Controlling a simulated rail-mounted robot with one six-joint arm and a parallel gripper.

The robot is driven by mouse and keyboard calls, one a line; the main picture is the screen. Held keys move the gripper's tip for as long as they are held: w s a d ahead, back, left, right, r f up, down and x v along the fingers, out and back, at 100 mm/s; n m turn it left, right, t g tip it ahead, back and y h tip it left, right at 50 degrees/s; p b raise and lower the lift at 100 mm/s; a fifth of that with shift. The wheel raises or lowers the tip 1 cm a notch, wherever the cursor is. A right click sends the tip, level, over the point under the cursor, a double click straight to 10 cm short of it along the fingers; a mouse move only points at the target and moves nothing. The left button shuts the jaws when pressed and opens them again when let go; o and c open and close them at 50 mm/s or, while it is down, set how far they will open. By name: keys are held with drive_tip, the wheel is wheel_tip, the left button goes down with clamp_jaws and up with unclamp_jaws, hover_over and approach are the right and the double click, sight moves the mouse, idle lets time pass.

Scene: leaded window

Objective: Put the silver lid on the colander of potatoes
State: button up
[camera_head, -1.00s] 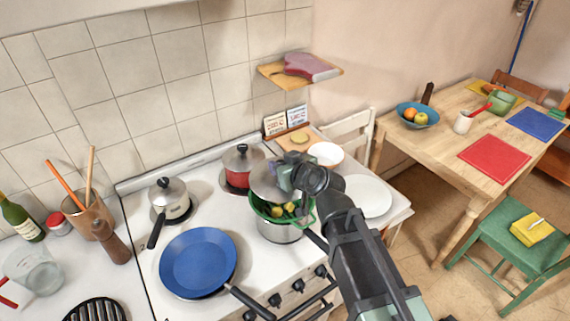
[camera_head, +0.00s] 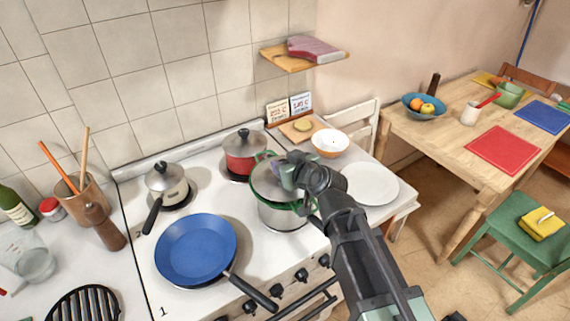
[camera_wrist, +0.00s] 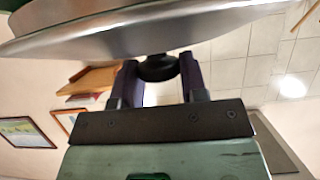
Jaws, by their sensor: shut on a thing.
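The silver lid (camera_head: 266,184) is over the green colander (camera_head: 297,206), whose rim and handles show around its edge. The colander sits in a silver pot (camera_head: 281,218) at the front right of the stove. The potatoes are hidden under the lid. My gripper (camera_head: 287,168) is shut on the lid's black knob, above the colander. In the wrist view the lid (camera_wrist: 150,32) spans the top, and the knob (camera_wrist: 157,68) is between my two fingers. I cannot tell whether the lid touches the colander rim.
A red pot (camera_head: 243,151) stands close behind, and a small cream pot (camera_head: 170,185) is at the left. A blue pan (camera_head: 196,250) fills the front left burner. A white plate (camera_head: 370,184) and an orange-white bowl (camera_head: 330,143) lie to the right. A wooden shelf (camera_head: 300,55) is on the wall.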

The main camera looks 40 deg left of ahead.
drive_tip(key=shift+w+a+f, duration=0.1)
drive_tip(key=shift+f, duration=0.05)
drive_tip(key=shift+a+f+b, duration=0.1)
drive_tip(key=shift+f+b, duration=0.1)
drive_tip(key=shift+b, duration=0.25)
drive_tip(key=shift+w+a+f, duration=0.1)
drive_tip(key=shift+w+f, duration=0.05)
drive_tip(key=shift+c, duration=0.8)
drive_tip(key=shift+a+f+b, duration=0.1)
drive_tip(key=shift+f+b, duration=0.05)
drive_tip(key=shift+b, duration=0.3)
drive_tip(key=shift+w+a+f, duration=0.1)
drive_tip(key=shift+f, duration=0.1)
clamp_jaws()
drive_tip(key=shift+a+b, duration=0.1)
drive_tip(key=shift+b, duration=0.25)
drive_tip(key=o, duration=1.1)
unclamp_jaws()
drive_tip(key=shift+a+f, duration=0.15)
drive_tip(key=shift+o, duration=0.9)
drive_tip(key=o, duration=0.4)
